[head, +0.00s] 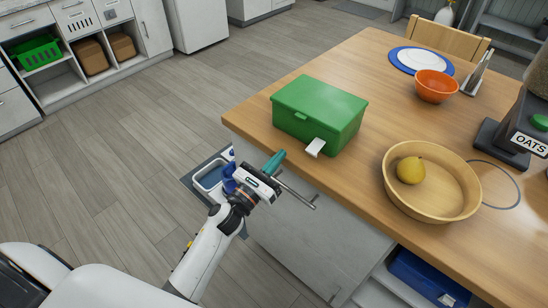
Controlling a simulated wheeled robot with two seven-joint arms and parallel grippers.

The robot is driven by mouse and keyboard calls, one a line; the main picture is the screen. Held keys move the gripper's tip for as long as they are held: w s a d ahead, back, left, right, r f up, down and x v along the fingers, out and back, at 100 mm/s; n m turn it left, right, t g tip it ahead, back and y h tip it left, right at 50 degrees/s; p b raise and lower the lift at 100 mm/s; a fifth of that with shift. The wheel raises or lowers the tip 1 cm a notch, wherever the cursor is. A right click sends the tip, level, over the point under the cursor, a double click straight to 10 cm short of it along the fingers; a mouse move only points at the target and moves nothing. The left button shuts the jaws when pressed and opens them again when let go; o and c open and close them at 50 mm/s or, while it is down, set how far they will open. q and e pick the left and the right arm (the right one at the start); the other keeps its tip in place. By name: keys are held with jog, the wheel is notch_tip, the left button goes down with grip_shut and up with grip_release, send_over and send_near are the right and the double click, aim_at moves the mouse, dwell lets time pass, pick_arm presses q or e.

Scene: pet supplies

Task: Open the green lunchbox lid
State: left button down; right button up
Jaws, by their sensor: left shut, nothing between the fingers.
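The green lunchbox (318,108) sits on the wooden counter near its left corner, with its lid down. A small white tab (315,147) sticks out low on its front side. My left gripper (274,163) has teal fingertips and is shut and empty. In the picture it is just below and left of the lunchbox, by the counter's front edge, apart from the box. My right gripper is not in view.
A wooden bowl (432,186) with a yellow fruit (411,170) stands right of the lunchbox. An orange bowl (436,86) and a blue-rimmed plate (421,60) are farther back. A metal bar handle (298,194) is on the cabinet below the counter edge.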

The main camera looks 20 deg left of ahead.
aim_at(303, 122)
pick_arm(q)
jog(key=p+x, duration=0.1)
jog(key=x, duration=0.5)
jog(key=shift+w+r, duration=0.1)
jog(key=shift+r, duration=0.1)
notch_tip(303, 122, up, 3)
jog(key=p, duration=0.3)
jog(key=shift+d, duration=0.1)
jog(key=shift+r, duration=0.35)
jog(key=shift+w, duration=0.1)
